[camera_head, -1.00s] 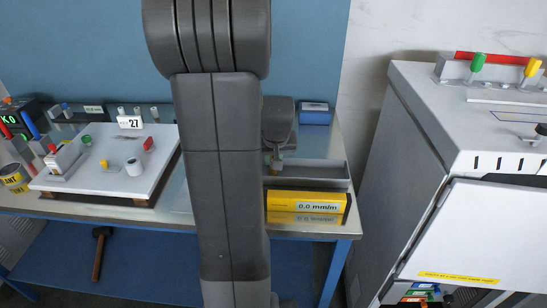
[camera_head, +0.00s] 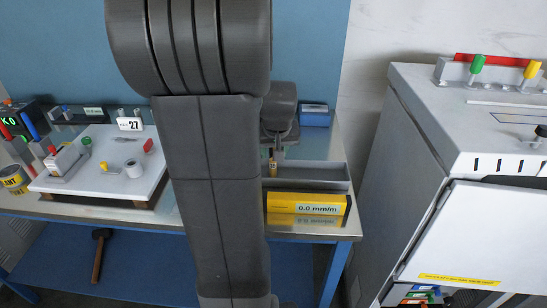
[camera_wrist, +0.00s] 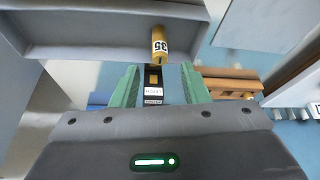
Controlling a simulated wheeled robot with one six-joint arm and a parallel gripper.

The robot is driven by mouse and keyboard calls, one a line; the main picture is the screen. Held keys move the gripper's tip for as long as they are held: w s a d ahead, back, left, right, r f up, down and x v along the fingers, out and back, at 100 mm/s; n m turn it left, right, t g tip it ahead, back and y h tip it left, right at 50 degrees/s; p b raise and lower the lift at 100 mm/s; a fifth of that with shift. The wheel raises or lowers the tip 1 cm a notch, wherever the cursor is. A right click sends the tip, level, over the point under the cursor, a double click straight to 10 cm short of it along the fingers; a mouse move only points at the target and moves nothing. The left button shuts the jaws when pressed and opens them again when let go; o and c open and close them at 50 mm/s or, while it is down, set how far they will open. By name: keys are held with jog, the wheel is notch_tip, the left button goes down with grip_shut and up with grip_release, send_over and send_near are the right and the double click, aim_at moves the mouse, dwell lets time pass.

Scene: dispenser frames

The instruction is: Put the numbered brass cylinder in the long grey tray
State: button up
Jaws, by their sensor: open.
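The brass cylinder (camera_wrist: 159,45), marked 35, shows in the wrist view just beyond my fingertips, over the grey tray wall. In the head view it is a small brass upright shape (camera_head: 272,167) at the left end of the long grey tray (camera_head: 325,173). The tray (camera_wrist: 90,35) also fills the top of the wrist view. I cannot tell whether the cylinder rests on the tray floor. My gripper (camera_wrist: 159,75) is open, with its green fingers apart on either side and below the cylinder in the picture. My arm hides the tray's left part in the head view.
A yellow level (camera_head: 305,204) reading 0.0 mm/m lies in front of the tray. A blue box (camera_head: 314,117) is behind it. A white board (camera_head: 110,180) with fittings stands left on the bench. A grey cabinet (camera_head: 420,140) stands to the right.

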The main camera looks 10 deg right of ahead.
jog(key=v, duration=0.7)
dwell(2.2)
